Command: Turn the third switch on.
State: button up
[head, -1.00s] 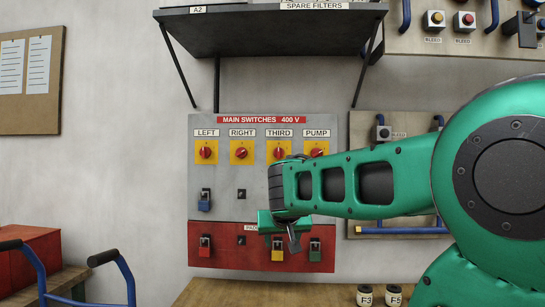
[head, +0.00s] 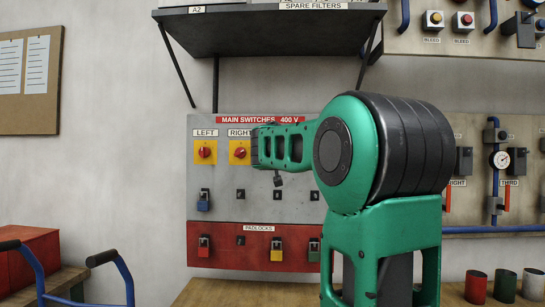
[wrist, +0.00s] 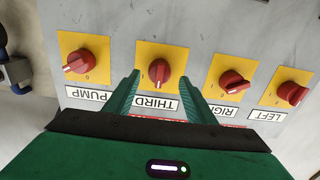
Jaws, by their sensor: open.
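The third switch (wrist: 160,72) is a red knob on a yellow plate above the label THIRD, seen upside down in the wrist view. Its grip bar stands roughly upright in that picture. My gripper (wrist: 158,78) is open, its two green fingers on either side of this knob; I cannot tell whether they touch it. In the head view, my arm hides the third switch and the fingers. The pump switch (wrist: 84,62), right switch (wrist: 232,80) and left switch (wrist: 290,94) are similar red knobs beside it.
The grey switch panel (head: 222,180) has a blue padlock (head: 203,205) below the left switch. A red padlock board (head: 257,255) below holds several padlocks. A dark shelf (head: 270,22) juts out above. A pipe panel (head: 475,215) is at the right.

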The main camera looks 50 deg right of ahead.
jog(key=shift+x, duration=1.45)
